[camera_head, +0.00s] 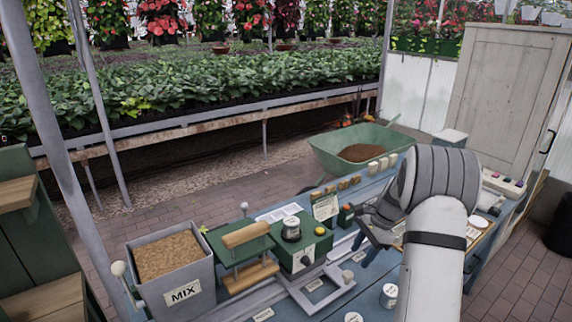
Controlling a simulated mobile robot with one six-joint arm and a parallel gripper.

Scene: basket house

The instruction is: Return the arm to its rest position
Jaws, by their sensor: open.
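My arm rises from the lower right of the head view, white below a dark band, with a grey rounded joint at the top. My gripper (366,238) points down and left from that joint. It is dark, open and hangs over the right-middle part of the blue bench (372,277). No object shows between its fingers. Part of the bench behind the arm is hidden.
On the bench stand a grey bin marked MIX (178,268), a green press-like device (245,255), a green box (300,252) and small labelled tins (389,295). A green wheelbarrow (335,158) stands behind. A tall grey cabinet (505,95) is at right. Brick floor lies left.

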